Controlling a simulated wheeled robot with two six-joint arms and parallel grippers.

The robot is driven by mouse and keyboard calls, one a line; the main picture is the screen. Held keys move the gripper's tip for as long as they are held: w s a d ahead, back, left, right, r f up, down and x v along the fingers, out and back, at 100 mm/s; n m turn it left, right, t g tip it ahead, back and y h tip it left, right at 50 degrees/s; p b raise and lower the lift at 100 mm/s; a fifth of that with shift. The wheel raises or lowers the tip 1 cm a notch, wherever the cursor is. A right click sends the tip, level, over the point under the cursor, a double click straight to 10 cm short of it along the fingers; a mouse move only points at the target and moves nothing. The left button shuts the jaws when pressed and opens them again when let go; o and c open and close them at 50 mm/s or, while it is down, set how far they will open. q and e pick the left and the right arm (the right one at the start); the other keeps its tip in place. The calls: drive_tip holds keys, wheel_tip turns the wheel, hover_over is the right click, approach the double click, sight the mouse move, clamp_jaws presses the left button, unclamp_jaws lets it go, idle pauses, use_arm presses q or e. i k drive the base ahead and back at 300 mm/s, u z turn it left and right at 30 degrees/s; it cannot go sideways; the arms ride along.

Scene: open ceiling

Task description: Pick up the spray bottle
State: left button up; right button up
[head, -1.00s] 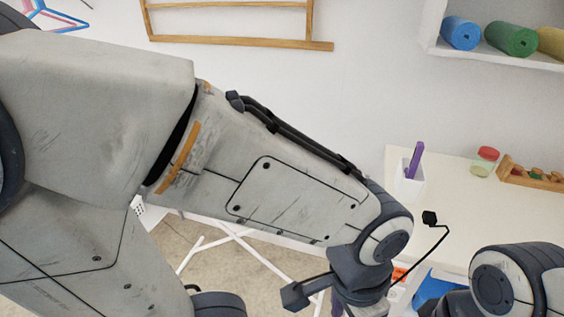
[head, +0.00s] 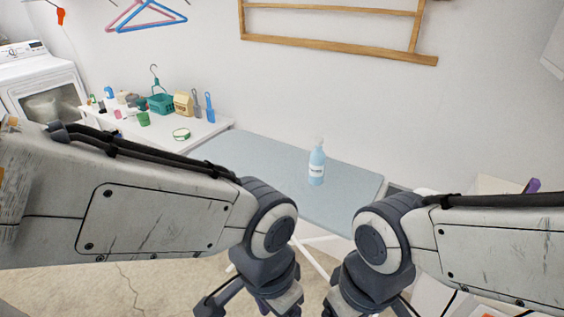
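A light blue spray bottle (head: 316,167) with a pale top and a label stands upright on the blue-grey ironing board (head: 262,160), near its right part. Both my arms reach in below it, the left arm from the left and the right arm from the right. My wrists are in front of and below the board, apart from the bottle. The fingertips of both grippers are cut off or hidden at the bottom edge, so their opening does not show.
A white table (head: 200,130) at the left holds a green basket (head: 160,103), brushes and several small items. A washing machine (head: 42,90) stands far left. A wooden rack (head: 335,38) hangs on the wall. A purple object (head: 532,185) shows at the right.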

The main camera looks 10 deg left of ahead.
sight(317, 157)
drive_tip(key=u, duration=0.4)
drive_tip(key=i, duration=1.25)
drive_tip(key=u, duration=0.5)
